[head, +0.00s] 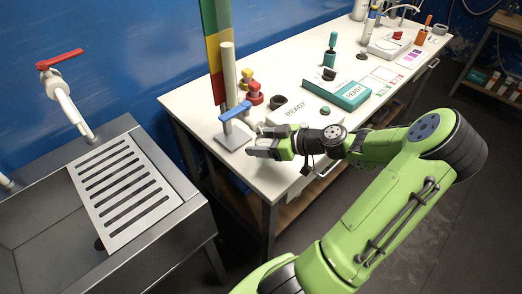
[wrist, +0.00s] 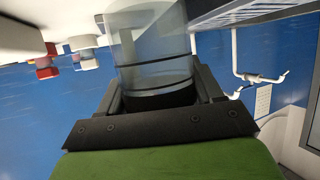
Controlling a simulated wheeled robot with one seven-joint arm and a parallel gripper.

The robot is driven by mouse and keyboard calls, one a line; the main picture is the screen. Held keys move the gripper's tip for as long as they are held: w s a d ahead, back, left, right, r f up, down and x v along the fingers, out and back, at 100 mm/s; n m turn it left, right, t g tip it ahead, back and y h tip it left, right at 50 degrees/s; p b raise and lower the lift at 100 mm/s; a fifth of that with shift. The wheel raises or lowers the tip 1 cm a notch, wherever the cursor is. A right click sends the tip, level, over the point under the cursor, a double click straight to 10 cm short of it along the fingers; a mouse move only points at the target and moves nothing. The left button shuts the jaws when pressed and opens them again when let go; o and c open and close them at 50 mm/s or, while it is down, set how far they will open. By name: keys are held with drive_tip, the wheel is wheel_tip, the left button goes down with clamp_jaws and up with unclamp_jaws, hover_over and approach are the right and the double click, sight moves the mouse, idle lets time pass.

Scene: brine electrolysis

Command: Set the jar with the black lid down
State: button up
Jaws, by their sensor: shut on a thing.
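My gripper (head: 262,146) is over the near left end of the white table, just right of the stand with the blue clamp. In the wrist view its two dark fingers (wrist: 158,92) are shut on a clear see-through jar (wrist: 152,45) with dark bands around it. A black part shows at the jar's end near the palm; I cannot tell whether it is the lid. In the head view the jar is mostly hidden by the gripper, and any gap between it and the table cannot be told.
The stand with the blue clamp (head: 235,109) is close beside my gripper. Red and yellow pieces (head: 252,94) stand behind it. A white READY device (head: 297,112) and a teal READY box (head: 346,92) are to the right. A steel sink (head: 50,215) is at left.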

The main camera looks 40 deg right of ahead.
drive_tip(key=shift+f+b, duration=0.4)
drive_tip(key=shift+f, duration=1.15)
drive_tip(key=shift+f, duration=0.2)
drive_tip(key=o, duration=1.2)
drive_tip(key=shift+r, duration=0.1)
drive_tip(key=shift+r, duration=0.25)
drive_tip(key=p+v, duration=0.2)
drive_tip(key=v, duration=1)
drive_tip(key=shift+f+p, duration=0.15)
drive_tip(key=shift+p, duration=0.15)
